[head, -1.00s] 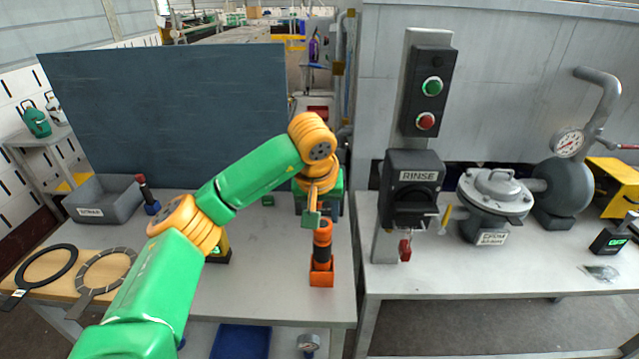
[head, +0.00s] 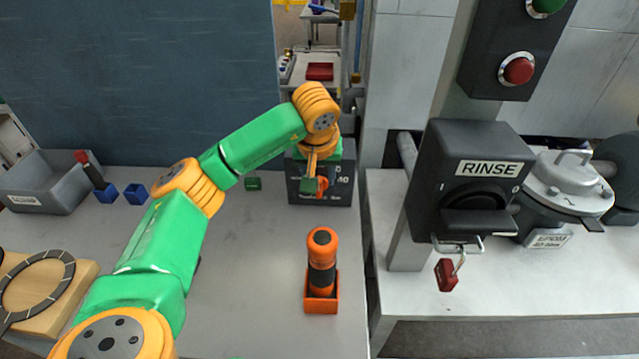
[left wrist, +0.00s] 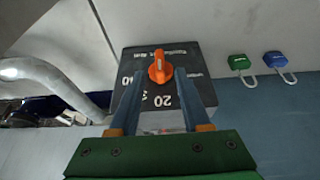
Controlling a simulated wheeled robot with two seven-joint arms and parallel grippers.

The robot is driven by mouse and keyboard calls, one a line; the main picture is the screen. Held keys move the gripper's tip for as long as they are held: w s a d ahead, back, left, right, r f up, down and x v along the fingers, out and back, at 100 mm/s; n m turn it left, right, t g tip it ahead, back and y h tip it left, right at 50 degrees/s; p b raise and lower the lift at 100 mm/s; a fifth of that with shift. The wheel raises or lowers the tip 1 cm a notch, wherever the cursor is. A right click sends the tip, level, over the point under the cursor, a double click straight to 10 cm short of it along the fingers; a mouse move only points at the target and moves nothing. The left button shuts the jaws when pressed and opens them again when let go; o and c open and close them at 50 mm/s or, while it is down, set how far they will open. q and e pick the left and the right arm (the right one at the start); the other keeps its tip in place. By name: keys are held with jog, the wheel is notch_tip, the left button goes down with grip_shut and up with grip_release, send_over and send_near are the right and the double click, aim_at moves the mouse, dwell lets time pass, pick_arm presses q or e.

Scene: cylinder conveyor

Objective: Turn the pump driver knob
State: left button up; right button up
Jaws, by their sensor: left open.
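The pump driver is a dark box (head: 341,190) with white numbers at the back right of the left table. Its orange knob (head: 324,187) is partly hidden behind my left gripper (head: 312,184). In the left wrist view the whole orange knob (left wrist: 159,67) shows on the box face (left wrist: 190,62), which appears upside down. My left gripper (left wrist: 159,76) is open, with one fingertip on each side of the knob's lower end in the picture. I cannot tell whether the fingers touch it. My right gripper is not in view.
An orange-and-black tool (head: 322,262) stands upright in an orange holder in front of the box. A green padlock (head: 253,183) and blue padlocks (head: 135,193) lie to the left. The RINSE switch (head: 475,180) with a red padlock (head: 446,275) is at right.

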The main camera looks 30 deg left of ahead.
aim_at(319, 197)
pick_arm(q)
jog(key=x, duration=0.4)
jog(key=shift+a+f, duration=0.1)
jog(key=shift+f, duration=0.05)
jog(key=c, duration=0.7)
grip_shut()
